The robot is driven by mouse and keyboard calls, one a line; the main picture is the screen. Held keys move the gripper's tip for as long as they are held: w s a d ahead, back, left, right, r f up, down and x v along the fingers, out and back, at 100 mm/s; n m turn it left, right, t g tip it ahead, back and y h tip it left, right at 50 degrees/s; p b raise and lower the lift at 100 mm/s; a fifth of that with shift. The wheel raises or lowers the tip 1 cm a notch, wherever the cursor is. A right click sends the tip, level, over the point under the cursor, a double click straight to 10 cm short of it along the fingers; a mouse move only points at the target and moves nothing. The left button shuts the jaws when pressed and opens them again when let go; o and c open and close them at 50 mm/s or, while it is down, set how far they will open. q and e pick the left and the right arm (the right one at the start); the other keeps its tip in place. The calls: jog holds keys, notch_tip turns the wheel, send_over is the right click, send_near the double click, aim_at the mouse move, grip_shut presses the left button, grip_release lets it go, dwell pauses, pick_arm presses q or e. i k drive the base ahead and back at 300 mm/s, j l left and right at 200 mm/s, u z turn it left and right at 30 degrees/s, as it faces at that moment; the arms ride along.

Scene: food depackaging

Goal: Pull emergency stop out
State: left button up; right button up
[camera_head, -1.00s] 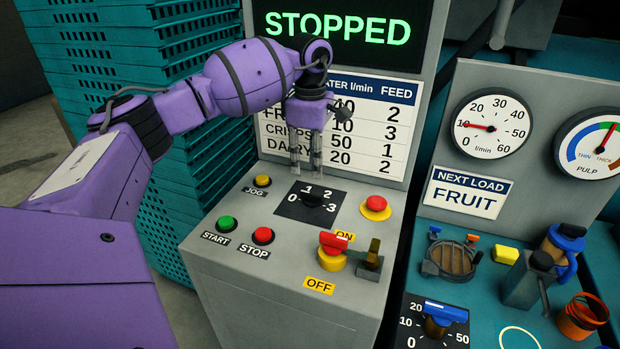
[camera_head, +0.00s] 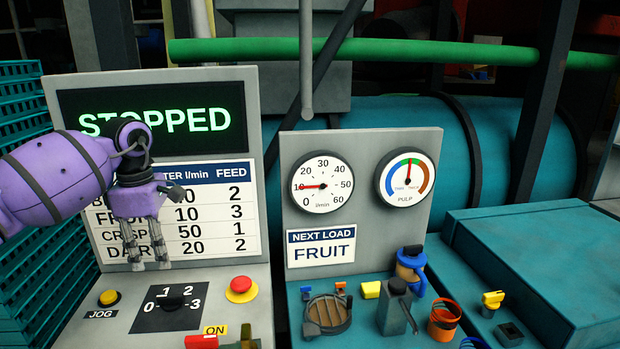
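The emergency stop (camera_head: 241,286) is a red mushroom button on a yellow base, on the sloping control panel at the right of the black dial plate. My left gripper (camera_head: 149,265) hangs fingers-down in front of the feed chart, above the dial (camera_head: 172,301) and left of the emergency stop. Its two fingers are apart with nothing between them. It does not touch the button. Whether the button is pressed in cannot be told from this view. The display (camera_head: 160,121) reads STOPPED, partly covered by my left arm. My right gripper is not in view.
A yellow JOG button (camera_head: 109,298) and a red switch handle (camera_head: 201,341) share the panel. At the right stand a gauge board (camera_head: 361,240), a grey lever block (camera_head: 396,308), an orange cup (camera_head: 443,320) and a blue-topped container (camera_head: 411,264). Space directly above the emergency stop is clear.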

aim_at(242, 284)
jog(key=k, duration=0.95)
